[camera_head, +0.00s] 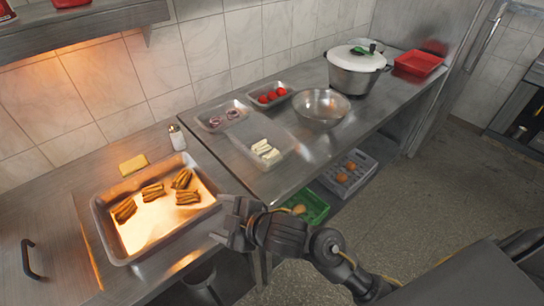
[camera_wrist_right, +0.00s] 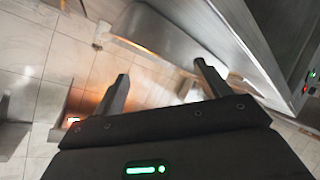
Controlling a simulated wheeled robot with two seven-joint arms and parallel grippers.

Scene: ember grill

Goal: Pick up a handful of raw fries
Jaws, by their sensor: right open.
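Several pale sticks, which look like raw fries (camera_head: 266,152), lie in a shallow clear tray (camera_head: 283,160) on the steel counter. Several golden-brown bundles of fries (camera_head: 152,192) lie in the warm-lit metal pan (camera_head: 103,205) at the left. My right gripper (camera_head: 232,222) is open and empty beside the right edge of this pan, in front of and left of the pale sticks. In the right wrist view its two fingers (camera_wrist_right: 162,78) stand apart with nothing between them. My left gripper is not in view.
Trays with onion rings (camera_head: 233,113) and tomatoes (camera_head: 270,96), a steel bowl (camera_head: 320,108), a white-lidded pot (camera_head: 355,72) and a red container (camera_head: 418,63) stand on the counter. A shaker (camera_head: 177,137) stands near a yellow sponge-like block (camera_head: 133,165). Crates sit below.

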